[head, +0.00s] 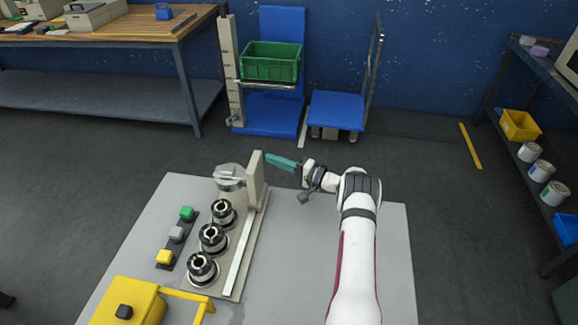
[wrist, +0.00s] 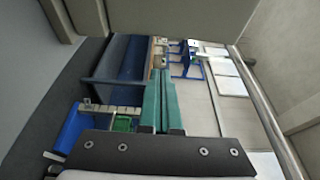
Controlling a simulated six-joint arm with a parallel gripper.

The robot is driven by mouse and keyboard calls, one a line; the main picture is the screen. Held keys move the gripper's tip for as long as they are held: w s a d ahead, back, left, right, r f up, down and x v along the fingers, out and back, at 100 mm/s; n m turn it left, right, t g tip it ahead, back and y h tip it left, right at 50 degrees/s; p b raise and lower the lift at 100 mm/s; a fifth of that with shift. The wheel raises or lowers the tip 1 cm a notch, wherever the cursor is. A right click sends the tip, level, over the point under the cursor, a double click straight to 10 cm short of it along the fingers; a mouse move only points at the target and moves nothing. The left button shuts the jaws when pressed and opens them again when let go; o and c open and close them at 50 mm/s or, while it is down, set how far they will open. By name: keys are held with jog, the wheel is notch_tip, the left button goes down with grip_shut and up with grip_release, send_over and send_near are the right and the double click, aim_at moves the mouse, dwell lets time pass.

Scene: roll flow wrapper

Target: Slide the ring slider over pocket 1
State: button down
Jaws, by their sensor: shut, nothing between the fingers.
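A beige fixture (head: 232,285) stands on the grey table. Three dark round pieces with silver rims sit on it in a row: far (head: 223,212), middle (head: 213,238) and near (head: 202,268). A silver round part (head: 230,177) lies at its far end, beside a beige upright plate (head: 255,185). I cannot tell which part is the ring slider or which pocket is numbered 1. My gripper (head: 268,158) is just right of the upright plate's top, teal fingers pointing left; contact is unclear. In the wrist view its fingers (wrist: 160,75) are together and empty.
A yellow box (head: 140,300) with a handle stands at the near left. The table's right part (head: 395,260) is free beyond my arm.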

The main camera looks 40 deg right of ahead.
aim_at(257, 190)
jog(key=a, duration=0.2)
jog(key=shift+s+a, duration=0.75)
jog(key=s+a, duration=0.6)
